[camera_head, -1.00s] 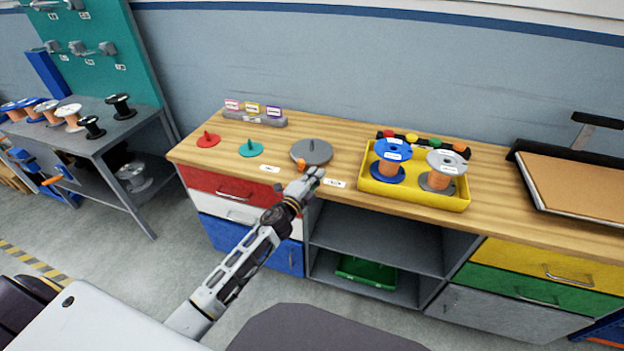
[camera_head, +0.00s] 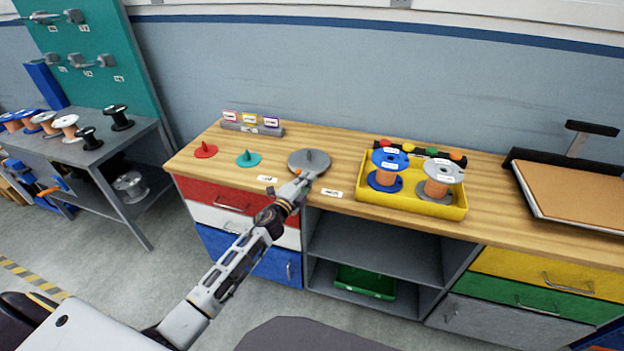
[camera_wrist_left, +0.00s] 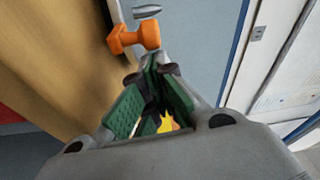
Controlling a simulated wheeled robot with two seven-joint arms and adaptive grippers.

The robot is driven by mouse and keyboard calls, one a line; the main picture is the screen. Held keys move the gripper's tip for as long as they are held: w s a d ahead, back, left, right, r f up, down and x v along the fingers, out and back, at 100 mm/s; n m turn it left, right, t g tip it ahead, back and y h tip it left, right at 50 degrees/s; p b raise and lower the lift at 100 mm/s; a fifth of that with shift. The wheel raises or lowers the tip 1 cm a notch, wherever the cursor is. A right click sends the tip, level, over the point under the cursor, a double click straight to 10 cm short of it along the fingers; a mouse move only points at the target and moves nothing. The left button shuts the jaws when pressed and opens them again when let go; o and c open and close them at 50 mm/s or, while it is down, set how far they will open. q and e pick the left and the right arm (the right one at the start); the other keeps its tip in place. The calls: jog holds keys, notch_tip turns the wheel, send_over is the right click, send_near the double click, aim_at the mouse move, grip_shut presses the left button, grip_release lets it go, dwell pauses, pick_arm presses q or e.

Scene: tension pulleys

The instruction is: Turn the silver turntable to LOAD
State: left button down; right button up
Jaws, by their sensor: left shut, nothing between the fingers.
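The silver turntable (camera_head: 310,161) is a flat grey disc with a short upright post, lying on the wooden bench top. A small orange knob (camera_head: 298,172) shows at its front-left rim. In the left wrist view the orange knob (camera_wrist_left: 136,38) is just beyond the fingertips, with a gap between. My left gripper (camera_head: 306,176) is shut and empty at the front edge of the turntable, close to the knob; its green-padded fingers (camera_wrist_left: 152,80) show in the wrist view. Two white labels (camera_head: 267,179) (camera_head: 332,194) lie in front of the turntable, too small to read. My right gripper is not in view.
A teal disc (camera_head: 249,160) and a red disc (camera_head: 205,151) lie left of the turntable. A yellow tray (camera_head: 411,204) with blue and grey spools stands to its right. A grey block with labelled cards (camera_head: 252,127) is behind. Bare wood lies between them.

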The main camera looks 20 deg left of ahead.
pick_arm(q)
jog(key=shift+s+a+m+h, duration=0.1)
jog(key=shift+a+m+h, duration=0.2)
jog(key=shift+a+h, duration=0.2)
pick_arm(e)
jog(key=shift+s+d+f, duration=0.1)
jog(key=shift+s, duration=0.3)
